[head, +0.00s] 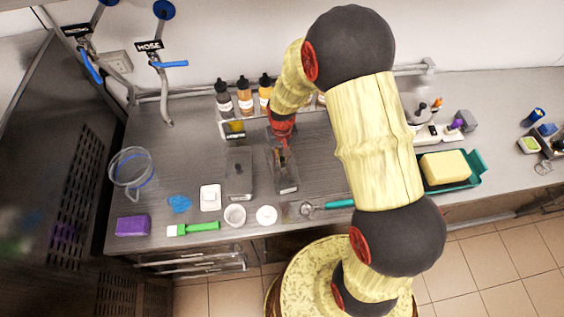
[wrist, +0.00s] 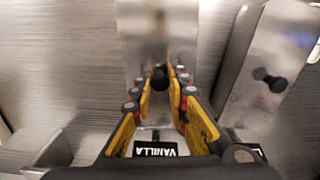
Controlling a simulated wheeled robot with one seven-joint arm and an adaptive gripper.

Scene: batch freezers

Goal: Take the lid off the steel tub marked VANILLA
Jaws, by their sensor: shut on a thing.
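The steel tub marked VANILLA (head: 287,187) stands on the counter under my gripper (head: 281,143). Its white-on-black label (wrist: 155,149) shows at the bottom of the wrist view. In that view my gripper (wrist: 160,79) has its yellow fingers closed around the black knob of the tub's steel lid (wrist: 154,22). Fingers hide part of the lid, and I cannot tell whether it is raised off the rim. A second lidded steel tub (head: 239,180) stands beside it and shows at the right of the wrist view (wrist: 286,40); its label is mostly hidden.
Sauce bottles (head: 245,97) stand behind the tubs. In front are a white cup (head: 235,215), a green-handled brush (head: 197,228) and a teal-handled scoop (head: 333,205). A clear jug (head: 131,170) stands left; a green tray (head: 474,172) holds a yellow block at right.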

